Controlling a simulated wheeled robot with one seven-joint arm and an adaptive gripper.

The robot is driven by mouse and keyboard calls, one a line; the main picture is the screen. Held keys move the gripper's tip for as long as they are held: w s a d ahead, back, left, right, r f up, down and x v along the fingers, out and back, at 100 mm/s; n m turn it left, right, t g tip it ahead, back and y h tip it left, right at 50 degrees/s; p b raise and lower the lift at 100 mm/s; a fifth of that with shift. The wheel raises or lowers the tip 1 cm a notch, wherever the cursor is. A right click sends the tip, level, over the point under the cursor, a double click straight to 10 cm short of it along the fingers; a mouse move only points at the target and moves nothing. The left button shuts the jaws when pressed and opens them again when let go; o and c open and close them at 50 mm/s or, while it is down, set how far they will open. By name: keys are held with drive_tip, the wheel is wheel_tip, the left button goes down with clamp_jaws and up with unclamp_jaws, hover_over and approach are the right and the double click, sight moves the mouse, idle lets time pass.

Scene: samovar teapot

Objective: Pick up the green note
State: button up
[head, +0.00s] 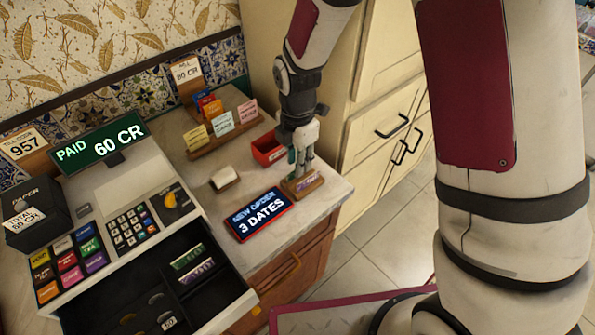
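A green note (188,257) lies in the open till drawer (225,293), in a slot behind a purple note (197,272). My gripper (304,167) is far to the right of the drawer, pointing down over a small wooden block (303,185) with a purple piece on it, at the counter's right end. A small teal-green patch shows at the gripper's left side; I cannot tell what it is. The fingers are small and partly overlap, so whether they are open or shut is unclear.
The till (125,215) has colored keys and a "PAID 60 CR" display (100,143). A "NEW ORDER 3 DATES" sign (258,215) stands between drawer and gripper. A red tray (267,149), a card rack (224,134) and a small pale-topped block (224,178) stand behind.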

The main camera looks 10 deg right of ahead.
drive_tip(key=shift+f, duration=0.9)
clamp_jaws()
drive_tip(key=shift+r, duration=0.1)
